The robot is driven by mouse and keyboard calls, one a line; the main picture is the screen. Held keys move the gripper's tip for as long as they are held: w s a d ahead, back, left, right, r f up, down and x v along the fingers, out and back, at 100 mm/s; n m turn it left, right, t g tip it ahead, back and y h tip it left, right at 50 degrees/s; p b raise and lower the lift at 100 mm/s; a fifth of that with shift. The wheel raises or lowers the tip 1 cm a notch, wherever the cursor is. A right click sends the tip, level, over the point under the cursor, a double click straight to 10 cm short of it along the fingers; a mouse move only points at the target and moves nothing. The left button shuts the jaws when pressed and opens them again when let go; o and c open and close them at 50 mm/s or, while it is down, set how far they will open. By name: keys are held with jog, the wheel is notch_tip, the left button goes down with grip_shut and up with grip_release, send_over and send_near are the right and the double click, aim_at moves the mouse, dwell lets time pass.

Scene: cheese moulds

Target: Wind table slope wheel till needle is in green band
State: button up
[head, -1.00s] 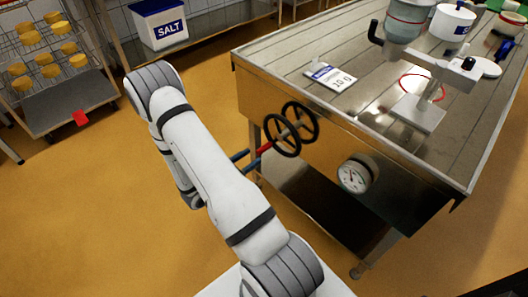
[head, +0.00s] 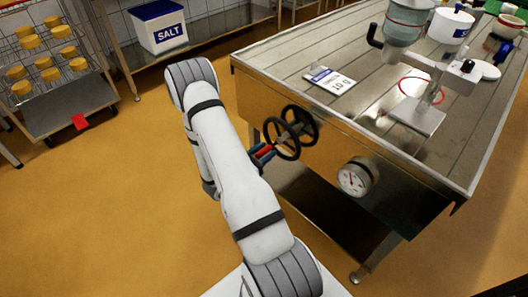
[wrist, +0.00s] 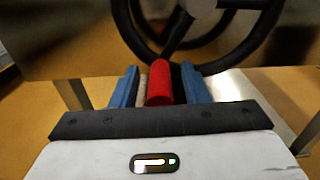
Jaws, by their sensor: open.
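The slope wheel, a black spoked handwheel (head: 297,148), is on the front side of the steel table (head: 300,88), with a second black ring (head: 315,125) close behind it. Its red handle (wrist: 160,82) sticks out toward me and also shows in the head view (head: 265,152). My gripper (wrist: 160,92) is open, its two blue fingers on either side of the red handle, with the pads beside it. Whether a pad touches it I cannot tell. A round white dial (head: 353,178) with a needle is right of the wheel; its green band is too small to make out.
On the table are a price card (head: 329,79), a metal stand (head: 418,115) with a grey-green pot, and white containers. A salt bin (head: 160,27) and a rack of cheeses (head: 52,70) stand at the back left. The floor left of the table is open.

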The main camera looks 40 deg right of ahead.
jog(key=shift+c, duration=0.4)
grip_shut()
